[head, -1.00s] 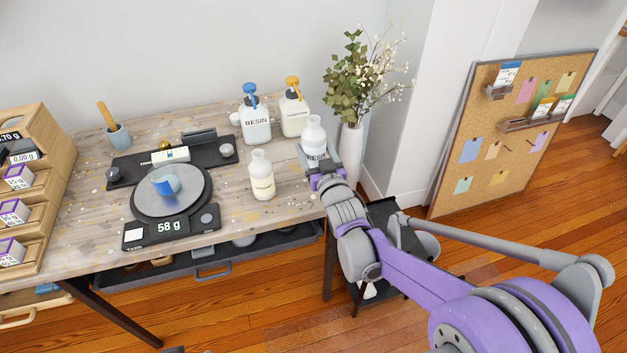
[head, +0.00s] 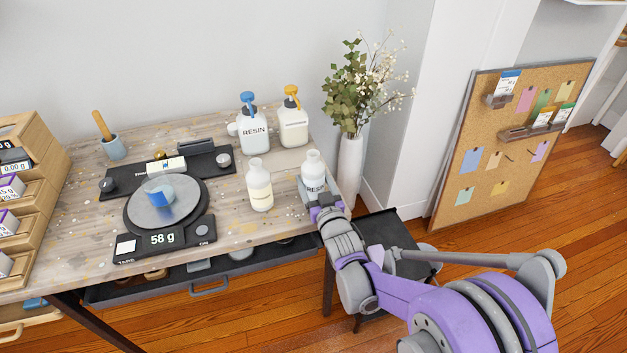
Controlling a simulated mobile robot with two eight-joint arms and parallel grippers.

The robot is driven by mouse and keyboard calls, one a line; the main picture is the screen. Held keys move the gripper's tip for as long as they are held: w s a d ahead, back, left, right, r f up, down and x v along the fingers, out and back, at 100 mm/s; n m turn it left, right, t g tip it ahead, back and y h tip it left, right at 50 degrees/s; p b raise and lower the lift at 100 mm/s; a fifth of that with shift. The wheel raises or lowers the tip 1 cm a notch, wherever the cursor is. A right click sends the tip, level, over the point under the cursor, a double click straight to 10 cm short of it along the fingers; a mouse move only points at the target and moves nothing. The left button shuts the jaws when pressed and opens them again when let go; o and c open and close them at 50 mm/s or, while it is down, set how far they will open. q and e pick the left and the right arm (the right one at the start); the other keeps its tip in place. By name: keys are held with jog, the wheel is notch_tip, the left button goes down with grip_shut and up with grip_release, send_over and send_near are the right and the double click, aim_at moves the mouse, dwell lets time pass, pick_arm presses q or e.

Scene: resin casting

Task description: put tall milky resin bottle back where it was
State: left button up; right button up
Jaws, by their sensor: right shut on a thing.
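The tall milky resin bottle (head: 313,168), labelled RESIN, is at the right end of the workbench. My right gripper (head: 322,202) is shut on its lower part from the front right. The bottle is upright; I cannot tell whether its base touches the bench, as the gripper hides it. A second milky bottle (head: 259,186) with a cream label stands just left of it, apart. My left gripper is not in view.
A RESIN pump bottle with blue top (head: 253,128) and one with yellow top (head: 293,122) stand behind. A scale (head: 165,235) reading 58 g bears a blue cup (head: 159,194). A vase (head: 349,165) stands right of the bench (head: 235,212). A dark side table (head: 385,232) is below.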

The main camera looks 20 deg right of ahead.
jog(key=o, duration=1.6)
jog(key=shift+r, duration=0.1)
jog(key=shift+s, duration=0.25)
jog(key=s+f+g, duration=0.2)
jog(key=s+g, duration=0.2)
jog(key=s, duration=0.8)
jog(key=s+f+g, duration=0.3)
jog(key=s+g, duration=0.2)
jog(key=s, duration=0.7)
jog(key=s+f+g+p, duration=0.1)
jog(key=s+f+g, duration=0.2)
jog(key=s, duration=0.9)
jog(key=shift+s+d+f+g+h, duration=0.15)
jog(key=shift+s+d+g+h, duration=0.2)
jog(key=shift+g, duration=0.35)
jog(key=shift+a, duration=0.1)
